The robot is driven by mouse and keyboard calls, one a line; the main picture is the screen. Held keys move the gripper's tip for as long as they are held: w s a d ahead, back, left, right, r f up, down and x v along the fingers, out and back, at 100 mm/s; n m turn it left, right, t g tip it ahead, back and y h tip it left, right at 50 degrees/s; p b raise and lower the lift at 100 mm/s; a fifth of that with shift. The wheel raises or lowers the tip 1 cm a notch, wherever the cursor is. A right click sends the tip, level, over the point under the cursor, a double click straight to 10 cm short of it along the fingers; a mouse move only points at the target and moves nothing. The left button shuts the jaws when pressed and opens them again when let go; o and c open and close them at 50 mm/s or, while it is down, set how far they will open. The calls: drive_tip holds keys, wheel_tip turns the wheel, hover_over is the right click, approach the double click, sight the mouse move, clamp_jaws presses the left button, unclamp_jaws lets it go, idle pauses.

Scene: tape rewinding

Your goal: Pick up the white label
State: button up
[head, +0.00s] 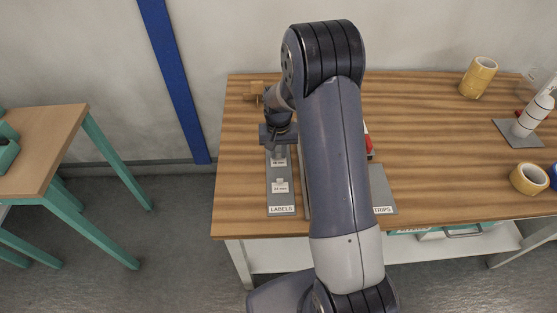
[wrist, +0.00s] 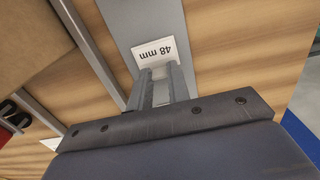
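A white label (wrist: 157,52) printed "48 mm" lies on a grey board (wrist: 150,15) in the wrist view, its print upside down there. My gripper (wrist: 162,75) is right at the label's near edge, with one fingertip to each side of its middle. A narrow gap shows between the fingers. Whether they press on a part of the label is too small to tell. In the head view my gripper (head: 278,148) points down over the board marked "LABELS" (head: 270,201). A white label (head: 278,162) shows just in front of it, and another white label (head: 280,187) lies nearer the front.
My arm hides the middle of the wooden table (head: 430,140) and part of a grey "STRIPS" board (head: 381,185). Tape rolls stand at the right, one upright yellow (head: 478,77) and one lying (head: 529,179), by a grey stand (head: 517,133). A wooden item (head: 255,90) is behind my gripper.

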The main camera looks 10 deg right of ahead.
clamp_jaws()
